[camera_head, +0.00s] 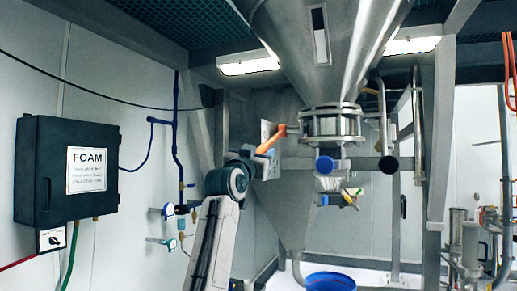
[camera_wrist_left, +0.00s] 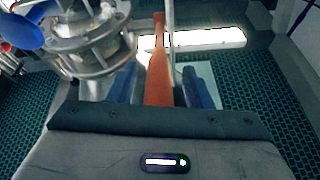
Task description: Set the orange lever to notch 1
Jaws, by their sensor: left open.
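The orange lever (camera_head: 270,140) sticks out to the left of the flanged valve collar (camera_head: 331,122) under the big steel hopper, tilted with its free end lower. A pale plate (camera_head: 266,128) shows behind it. Notch marks are too small to read. My left gripper (camera_head: 252,162) is at the free end of the lever. In the left wrist view the lever (camera_wrist_left: 158,75) lies between the two open fingers of my left gripper (camera_wrist_left: 165,92), with a visible gap to the right finger. Contact with the left finger cannot be told. My right gripper is not in view.
A steel hopper (camera_head: 325,45) hangs above. A horizontal pipe with a dark end cap (camera_head: 388,165) and a small valve with coloured handles (camera_head: 345,197) sit right of the lever. A blue bucket (camera_head: 330,282) stands below. A dark FOAM box (camera_head: 40,170) is on the left wall.

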